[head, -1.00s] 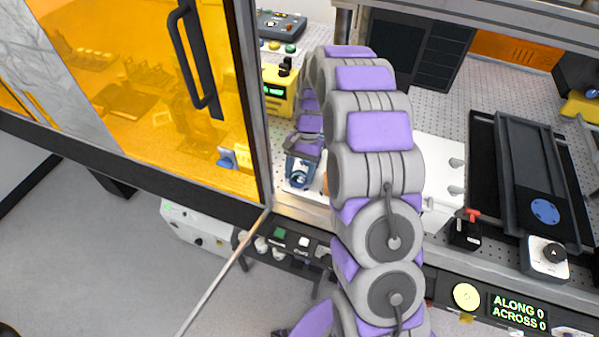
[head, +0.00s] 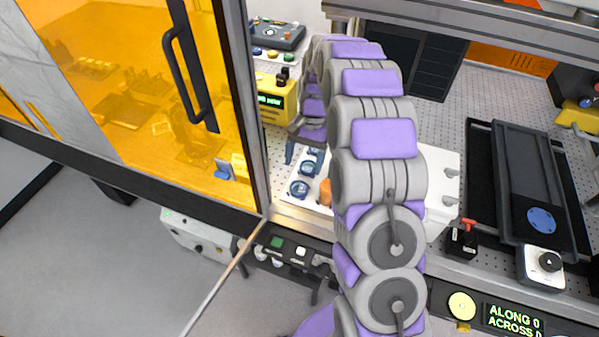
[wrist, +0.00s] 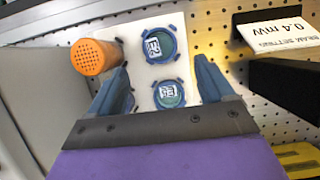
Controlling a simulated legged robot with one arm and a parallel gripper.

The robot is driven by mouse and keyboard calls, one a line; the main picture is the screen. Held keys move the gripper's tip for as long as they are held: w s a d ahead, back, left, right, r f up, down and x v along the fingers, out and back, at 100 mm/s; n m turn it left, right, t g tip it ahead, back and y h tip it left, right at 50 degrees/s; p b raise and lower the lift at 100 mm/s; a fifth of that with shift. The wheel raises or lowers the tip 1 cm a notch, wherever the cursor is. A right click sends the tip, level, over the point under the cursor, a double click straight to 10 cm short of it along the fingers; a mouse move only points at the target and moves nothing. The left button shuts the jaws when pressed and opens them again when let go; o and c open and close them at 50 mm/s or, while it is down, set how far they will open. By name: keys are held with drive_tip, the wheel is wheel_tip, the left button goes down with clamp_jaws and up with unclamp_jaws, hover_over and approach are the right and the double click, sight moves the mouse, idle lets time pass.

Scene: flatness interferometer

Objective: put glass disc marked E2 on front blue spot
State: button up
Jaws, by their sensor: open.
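My gripper (wrist: 163,66) is open and empty, its two blue fingers pointing at a white tray (wrist: 143,72). Two glass discs in blue holders show between and beyond the fingers: an upper disc (wrist: 159,45) and a lower disc (wrist: 168,94). Both bear small labels. The upper one looks like E2, but I cannot read either surely. In the head view, blue-ringed discs (head: 299,188) sit on the tray's left end, partly hidden by my arm. A blue spot (head: 541,220) lies at the front of the dark slide at right; I see no other spot.
An orange perforated cylinder (wrist: 92,57) stands beside the discs and left finger. A black block (wrist: 285,88) and a sign (wrist: 283,37) are at right. An orange-glazed door (head: 150,90) stands left; a red-handled switch (head: 463,236) and knob box (head: 543,265) stand near the dark slide.

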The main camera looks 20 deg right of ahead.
drive_tip(key=s+a+r+n, duration=0.2)
drive_tip(key=s+r, duration=0.6)
drive_tip(key=r, duration=0.4)
drive_tip(key=s+n+t+h, duration=0.2)
drive_tip(key=s+n, duration=0.3)
drive_tip(key=s, duration=2.3)
drive_tip(key=shift+s+a+r+h+p, duration=0.25)
drive_tip(key=shift+a+r+h+p, duration=0.05)
drive_tip(key=shift+r+h+p, duration=0.1)
